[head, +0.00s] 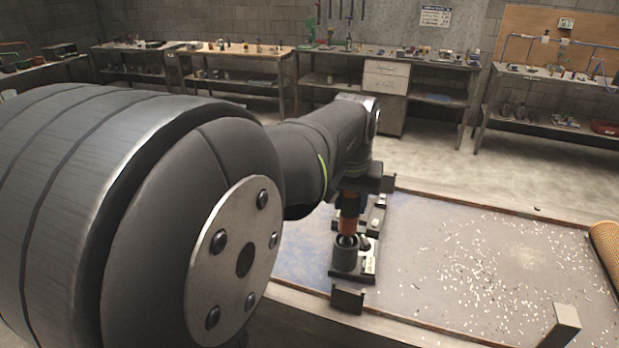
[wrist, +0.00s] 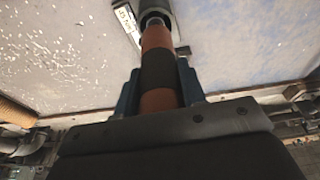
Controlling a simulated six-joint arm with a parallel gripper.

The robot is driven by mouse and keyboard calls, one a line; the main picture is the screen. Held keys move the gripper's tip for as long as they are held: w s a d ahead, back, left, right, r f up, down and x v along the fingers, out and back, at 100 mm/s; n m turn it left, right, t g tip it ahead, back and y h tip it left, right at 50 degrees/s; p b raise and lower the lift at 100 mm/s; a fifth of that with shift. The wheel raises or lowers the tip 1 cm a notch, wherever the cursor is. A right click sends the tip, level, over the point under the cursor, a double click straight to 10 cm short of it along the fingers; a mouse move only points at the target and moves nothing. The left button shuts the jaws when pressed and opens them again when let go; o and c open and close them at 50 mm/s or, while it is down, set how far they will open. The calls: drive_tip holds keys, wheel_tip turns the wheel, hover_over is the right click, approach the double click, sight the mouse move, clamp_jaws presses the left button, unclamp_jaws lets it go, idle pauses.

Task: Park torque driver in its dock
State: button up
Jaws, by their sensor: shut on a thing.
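The torque driver (head: 348,222) has an orange and black grip and hangs about upright under my wrist in the head view. It also shows in the wrist view (wrist: 158,68), running up the picture between the fingers. My gripper (wrist: 158,90) is shut on its grip, a blue finger on each side. The dock is a dark round cup (head: 345,254) on a black base with a white label. Its rim (wrist: 155,6) shows at the top of the wrist view. The driver's silver lower end meets the cup's mouth; I cannot tell how deep it sits.
The worktable (head: 430,260) is strewn with small white bits on its right half. A tan mesh tube (head: 606,243) lies at the right edge. Dark brackets (head: 348,298) stand by the dock. Workbenches line the back wall. My arm hides much of the left.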

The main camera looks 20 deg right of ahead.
sight(349, 217)
drive_tip(key=shift+s+a+x, duration=0.1)
drive_tip(key=shift+s+x, duration=0.05)
drive_tip(key=shift+x, duration=0.65)
drive_tip(key=shift+s+a+x, duration=0.1)
drive_tip(key=shift+a+x, duration=0.05)
drive_tip(key=shift+x, duration=0.6)
drive_tip(key=shift+s+a+x, duration=0.1)
drive_tip(key=shift+s+x, duration=0.05)
drive_tip(key=shift+x, duration=0.65)
idle(1.9)
drive_tip(key=o, duration=1.2)
drive_tip(key=shift+f, duration=0.1)
drive_tip(key=shift+c, duration=0.2)
drive_tip(key=v, duration=1.7)
drive_tip(key=shift+r, duration=0.2)
drive_tip(key=x, duration=1.7)
drive_tip(key=shift+f, duration=0.1)
